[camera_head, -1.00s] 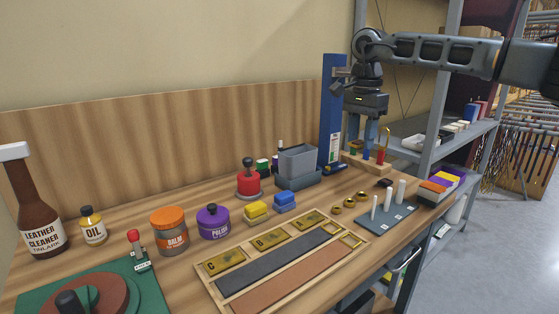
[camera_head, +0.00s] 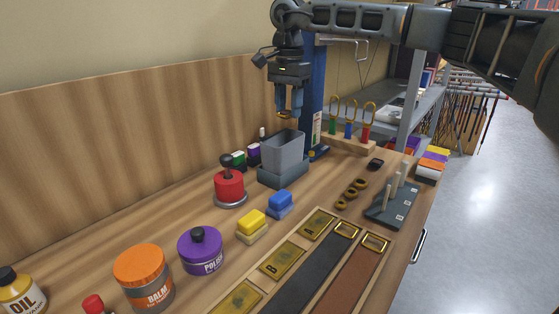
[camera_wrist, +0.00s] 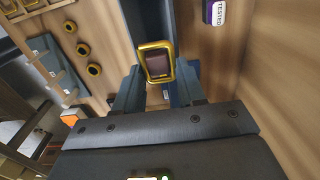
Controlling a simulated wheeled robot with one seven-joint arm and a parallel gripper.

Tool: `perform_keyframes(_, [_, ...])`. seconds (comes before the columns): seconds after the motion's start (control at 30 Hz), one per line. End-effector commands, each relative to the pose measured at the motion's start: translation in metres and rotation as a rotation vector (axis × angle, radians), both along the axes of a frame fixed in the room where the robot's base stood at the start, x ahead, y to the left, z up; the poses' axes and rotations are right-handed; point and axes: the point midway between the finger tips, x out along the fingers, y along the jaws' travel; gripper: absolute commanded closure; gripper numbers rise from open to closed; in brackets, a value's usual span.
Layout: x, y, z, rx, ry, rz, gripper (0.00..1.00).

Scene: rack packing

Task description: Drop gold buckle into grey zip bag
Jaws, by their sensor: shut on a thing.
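The gold buckle (camera_wrist: 146,48) is a rounded rectangular frame held between the fingers of my gripper (camera_wrist: 157,85) in the wrist view. My gripper (camera_head: 289,113) is shut on it in the head view, where a little gold (camera_head: 281,115) shows at the fingertips. The grey zip bag (camera_head: 283,154) appears as an open-topped grey pouch upright in a grey stand. The gripper and buckle are over the bag, close above its rim.
A tall blue post (camera_head: 314,90) stands close behind the bag. A red stamp-like item (camera_head: 229,187) stands to its left and a blue block (camera_head: 280,203) in front. A rack of gold-looped tools (camera_head: 348,142) and a pegged grey board (camera_head: 390,211) are to the right.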

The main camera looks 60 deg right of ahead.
Motion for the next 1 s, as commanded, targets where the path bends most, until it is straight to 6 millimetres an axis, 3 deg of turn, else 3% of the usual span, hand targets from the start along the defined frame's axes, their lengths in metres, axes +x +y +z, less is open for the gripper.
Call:
perform_keyframes(0.3, [0.0, 0.0, -0.038, 0.001, 0.0, 0.0, 0.9])
perform_keyframes(0.7, [0.0, 0.0, -0.045, 0.001, 0.0, 0.0, 0.9])
perform_keyframes(0.73, [0.0, 0.0, -0.045, 0.001, 0.0, 0.0, 0.58])
perform_keyframes(1.0, [0.0, 0.0, -0.045, 0.001, 0.0, 0.0, 0.32])
